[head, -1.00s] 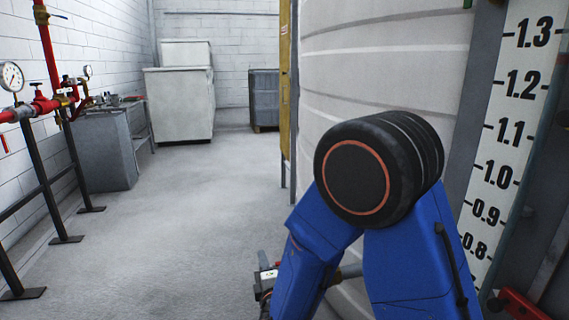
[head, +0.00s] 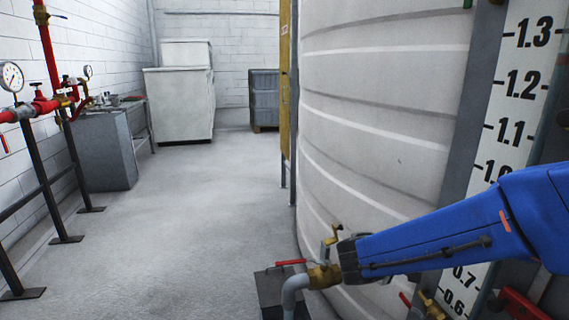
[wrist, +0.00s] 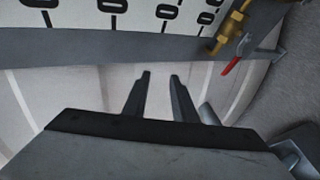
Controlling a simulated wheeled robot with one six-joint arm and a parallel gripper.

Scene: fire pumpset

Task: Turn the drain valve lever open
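My gripper (wrist: 160,76) shows in the wrist view with its two dark fingers apart and nothing between them. The pale tank wall lies behind the fingers. A brass valve (wrist: 229,30) with a red lever (wrist: 236,54) is up and to the right of the fingertips, apart from them. In the head view, a brass valve (head: 324,277) with a red lever (head: 291,262) sits on a grey pipe at the end of my blue arm. Another brass valve (head: 432,306) with a red lever (head: 405,300) is at the bottom edge, partly cut off. Which one is the drain valve I cannot tell.
The large pale tank (head: 385,120) and its level scale (head: 517,95) fill the right side. Red pipework with gauges (head: 12,77) stands on the left. A white cabinet (head: 180,103) is at the back. The floor in the middle is clear.

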